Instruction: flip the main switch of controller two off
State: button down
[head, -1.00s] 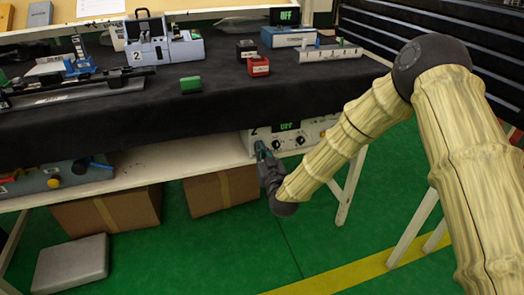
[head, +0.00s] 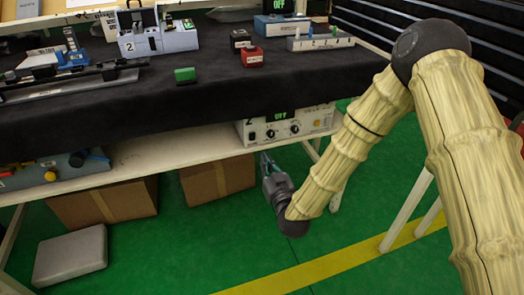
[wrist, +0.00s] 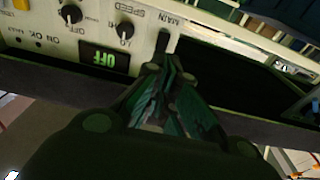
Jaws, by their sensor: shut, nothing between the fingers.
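Controller two (head: 285,127) is a white box marked 2 on the shelf under the black-covered table, with dark knobs and a small display reading OFF in green. My gripper (head: 266,158) is shut and empty, below and in front of the panel in the head view. In the wrist view the closed fingers (wrist: 168,65) point towards the main switch; a small gap seems to separate them.
A blue controller (head: 284,27) with an OFF display stands on the table (head: 120,115). Another blue box (head: 55,170) sits on the shelf (head: 160,152) at left. Cardboard boxes (head: 220,180) and a table leg are near my gripper. Green floor lies open in front.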

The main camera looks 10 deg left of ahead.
jog(key=v, duration=0.3)
dwell(0.5)
jog(key=s+d+f+m+g+h, duration=0.1)
jog(key=s+d+f+g+h, duration=0.15)
jog(key=s+d+f, duration=0.55)
jog(key=s+d+f+m+g+h, duration=0.1)
jog(key=s+d+f+g+h, duration=0.2)
jog(key=f, duration=0.8)
jog(key=s+d+f+m+g+h, duration=0.1)
jog(key=s+d+f+g, duration=0.35)
jog(key=s+d, duration=0.4)
jog(key=s+d+f+m+g+h, duration=0.15)
jog(key=s+d+f+g, duration=0.35)
jog(key=s, duration=0.6)
jog(key=s+d+f+m+g+h, duration=0.1)
jog(key=s+d+m+g, duration=0.1)
jog(key=s+d, duration=0.6)
notch_tip(320, 180, up, 22)
jog(key=s+a+p, duration=0.1)
jog(key=a+p, duration=0.1)
jog(key=p, duration=2)
jog(key=shift+f+p, duration=0.2)
jog(key=shift+p, duration=0.15)
